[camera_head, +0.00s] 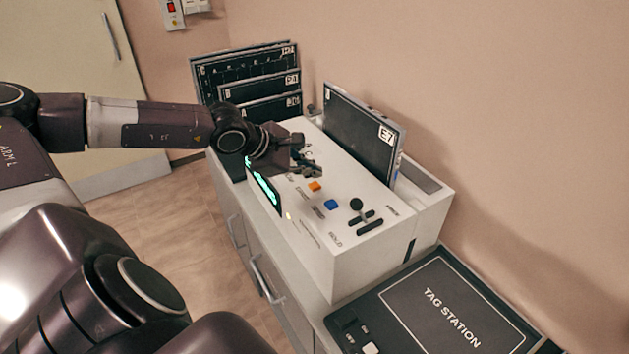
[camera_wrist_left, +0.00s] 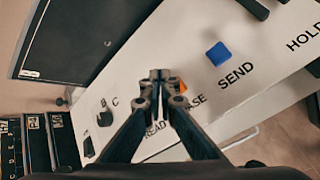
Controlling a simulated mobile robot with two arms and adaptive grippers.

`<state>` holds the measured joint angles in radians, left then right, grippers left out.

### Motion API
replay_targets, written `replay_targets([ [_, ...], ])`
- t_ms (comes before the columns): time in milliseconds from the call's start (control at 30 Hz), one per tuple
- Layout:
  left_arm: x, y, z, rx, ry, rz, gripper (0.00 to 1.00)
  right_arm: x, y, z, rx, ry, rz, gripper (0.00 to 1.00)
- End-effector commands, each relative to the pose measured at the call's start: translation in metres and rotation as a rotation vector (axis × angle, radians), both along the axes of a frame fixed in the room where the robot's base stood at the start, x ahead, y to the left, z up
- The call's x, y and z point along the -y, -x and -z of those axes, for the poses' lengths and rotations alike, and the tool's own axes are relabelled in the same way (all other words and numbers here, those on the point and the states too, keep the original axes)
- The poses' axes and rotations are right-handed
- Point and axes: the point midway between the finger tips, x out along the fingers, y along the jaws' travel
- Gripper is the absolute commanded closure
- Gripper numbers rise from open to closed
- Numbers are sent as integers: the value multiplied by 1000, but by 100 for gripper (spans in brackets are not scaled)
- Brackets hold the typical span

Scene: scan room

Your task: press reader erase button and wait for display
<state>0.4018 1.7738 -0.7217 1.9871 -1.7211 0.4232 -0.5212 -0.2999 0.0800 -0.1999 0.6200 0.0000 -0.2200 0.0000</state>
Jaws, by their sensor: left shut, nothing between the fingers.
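The reader is a white box (camera_head: 345,254) on a cabinet. An orange button (camera_head: 314,186) is on its sloped top, beside a blue button (camera_head: 331,204). In the left wrist view, the orange button (camera_wrist_left: 182,87) is partly hidden behind my fingers, near a partly covered label ending in "ASE". The blue button (camera_wrist_left: 218,54) is by "SEND". A green-lit display strip (camera_head: 264,186) is on the reader's front, partly covered by my gripper. My left gripper (camera_head: 318,172) is shut and empty, just above the panel near the orange button; contact cannot be told. My right gripper is not in view.
A dark plate marked E7 (camera_head: 350,137) stands upright in the reader. Several dark plates (camera_head: 245,75) are racked behind at the left. A black tag station (camera_head: 440,310) lies at the front right. The wall closes off the right side.

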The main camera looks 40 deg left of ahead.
Motion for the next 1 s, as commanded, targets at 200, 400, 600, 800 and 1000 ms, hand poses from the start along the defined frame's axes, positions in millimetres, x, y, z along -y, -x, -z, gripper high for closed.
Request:
replay_targets([
  [200, 0, 0, -27, 2, -2, 1, 100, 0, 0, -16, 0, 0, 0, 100],
  [400, 0, 0, -42, 1, -1, 0, 100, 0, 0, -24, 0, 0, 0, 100],
  [600, 0, 0, -41, 0, 0, 0, 100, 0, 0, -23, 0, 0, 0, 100],
  [800, 0, 0, -41, 0, 0, 0, 100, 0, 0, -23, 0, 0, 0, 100],
  [1000, 0, 0, -41, 1, 1, 1, 100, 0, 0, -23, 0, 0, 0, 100],
])
